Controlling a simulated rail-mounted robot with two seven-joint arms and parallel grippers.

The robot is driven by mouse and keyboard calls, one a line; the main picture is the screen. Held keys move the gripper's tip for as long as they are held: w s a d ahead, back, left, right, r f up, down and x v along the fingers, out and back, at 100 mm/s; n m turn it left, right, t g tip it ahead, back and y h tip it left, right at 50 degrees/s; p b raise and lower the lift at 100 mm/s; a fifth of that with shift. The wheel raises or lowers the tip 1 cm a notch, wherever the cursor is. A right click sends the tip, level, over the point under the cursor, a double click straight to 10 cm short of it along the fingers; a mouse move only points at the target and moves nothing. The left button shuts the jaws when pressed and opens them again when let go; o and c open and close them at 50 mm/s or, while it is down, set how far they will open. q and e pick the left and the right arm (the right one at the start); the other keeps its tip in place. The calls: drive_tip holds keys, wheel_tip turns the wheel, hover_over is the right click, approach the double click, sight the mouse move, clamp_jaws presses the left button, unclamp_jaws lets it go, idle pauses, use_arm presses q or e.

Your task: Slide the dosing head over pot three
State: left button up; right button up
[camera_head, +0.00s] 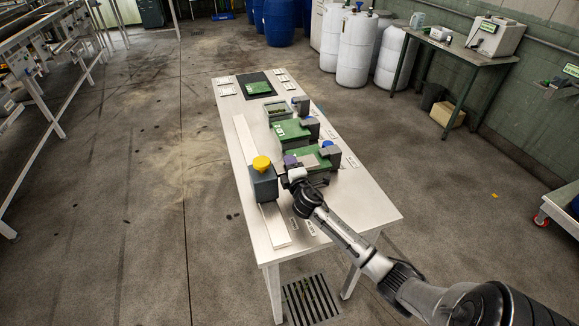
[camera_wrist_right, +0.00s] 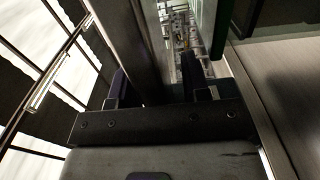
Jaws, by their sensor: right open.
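The dosing head (camera_head: 263,185) is a dark grey block with a yellow knob (camera_head: 261,163). It stands upright on a long pale rail (camera_head: 245,140) along the left side of the table, toward the near end. My right gripper (camera_head: 289,163) is just right of the block, low near the tabletop. In the right wrist view its fingers (camera_wrist_right: 155,85) are apart, with a dark upright surface close in front of them; whether they touch it I cannot tell. Which pot is number three I cannot make out. My left gripper is not in view.
Green-topped units (camera_head: 291,132) with grey blocks and blue knobs stand right of the rail, close to my gripper. An open tray (camera_head: 279,106) and a dark mat (camera_head: 249,78) with a green piece lie farther back on the table (camera_head: 370,205). The near right tabletop is clear.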

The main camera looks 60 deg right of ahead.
drive_tip(key=shift+s, duration=0.1)
drive_tip(key=p+v, duration=0.1)
drive_tip(key=v, duration=1.2)
drive_tip(key=shift+s+a+p, duration=0.25)
drive_tip(key=shift+p, duration=0.15)
drive_tip(key=shift+o, duration=0.4)
